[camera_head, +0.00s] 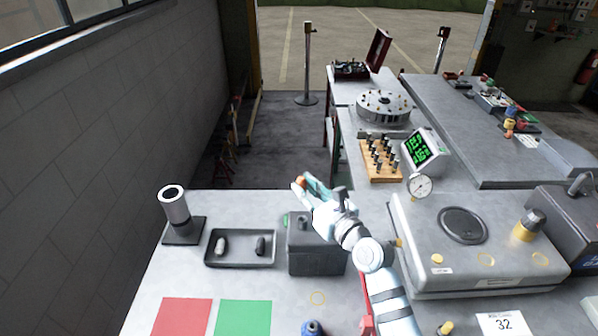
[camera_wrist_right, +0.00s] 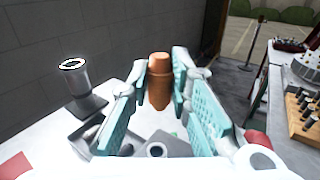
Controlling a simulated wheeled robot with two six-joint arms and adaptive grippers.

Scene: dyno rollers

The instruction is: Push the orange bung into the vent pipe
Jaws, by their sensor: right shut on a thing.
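The orange bung (camera_head: 300,182) is held between the teal fingers of my right gripper (camera_head: 308,183), above the far edge of the table. In the right wrist view the bung (camera_wrist_right: 159,80) stands roughly upright between the two fingers (camera_wrist_right: 160,88). An upright grey pipe with an open, light-rimmed top (camera_head: 175,207), which looks like the vent pipe, stands on a dark base at the left of the table. It also shows at the left of the right wrist view (camera_wrist_right: 75,78). The bung is well apart from it, to its right. My left gripper is not seen.
A shallow black tray (camera_head: 240,264) with two small parts lies between the pipe and a dark box (camera_head: 318,258). Red (camera_head: 182,317) and green (camera_head: 243,318) mats lie in front. A large grey housing (camera_head: 480,270) fills the right. Bare table surrounds the pipe base.

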